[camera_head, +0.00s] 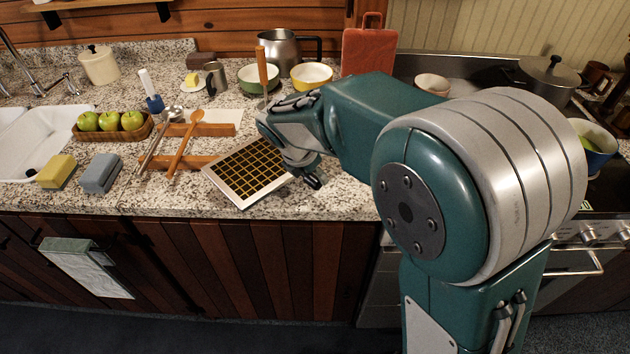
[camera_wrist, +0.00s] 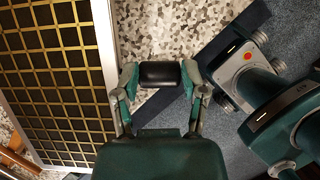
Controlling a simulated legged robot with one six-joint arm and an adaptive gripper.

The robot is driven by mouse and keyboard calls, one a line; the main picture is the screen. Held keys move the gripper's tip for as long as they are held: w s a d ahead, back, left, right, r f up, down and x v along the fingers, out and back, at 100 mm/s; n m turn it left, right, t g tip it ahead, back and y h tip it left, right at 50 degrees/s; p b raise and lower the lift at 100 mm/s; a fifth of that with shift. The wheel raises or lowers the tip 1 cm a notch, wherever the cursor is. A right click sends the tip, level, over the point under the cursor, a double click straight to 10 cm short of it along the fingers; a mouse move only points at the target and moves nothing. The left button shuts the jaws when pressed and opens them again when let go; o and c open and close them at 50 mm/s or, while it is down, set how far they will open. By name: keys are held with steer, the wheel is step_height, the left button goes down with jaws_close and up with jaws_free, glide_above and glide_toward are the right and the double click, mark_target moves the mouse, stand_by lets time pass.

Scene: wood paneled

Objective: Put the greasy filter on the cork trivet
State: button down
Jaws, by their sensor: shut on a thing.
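The greasy filter (camera_head: 247,172) is a flat square panel with a pale metal frame and a dark mesh crossed by yellow-brown lines. It is at the counter's front edge, tilted in the picture, and fills the left of the wrist view (camera_wrist: 55,75). I cannot make out the cork trivet in either view.
Left of the filter, wooden spoons and utensils lie across a wooden rack (camera_head: 205,130). Further left are sponges (camera_head: 101,173) and a basket of apples (camera_head: 110,123). Bowls (camera_head: 311,75) and a steel pitcher (camera_head: 282,50) stand behind. Speckled counter (camera_head: 345,200) is bare to the right.

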steer(key=shift+w+a+f, duration=0.25)
steer(key=shift+f, duration=0.05)
step_height(320, 180, down, 3)
steer(key=shift+w+a+r, duration=0.1)
steer(key=shift+w+r, duration=0.05)
steer(key=shift+r, duration=0.05)
steer(key=shift+f, duration=0.35)
steer(key=shift+d, duration=0.4)
steer(key=shift+c, duration=1.3)
jaws_free()
steer(key=shift+o, duration=0.6)
steer(key=shift+a, duration=0.2)
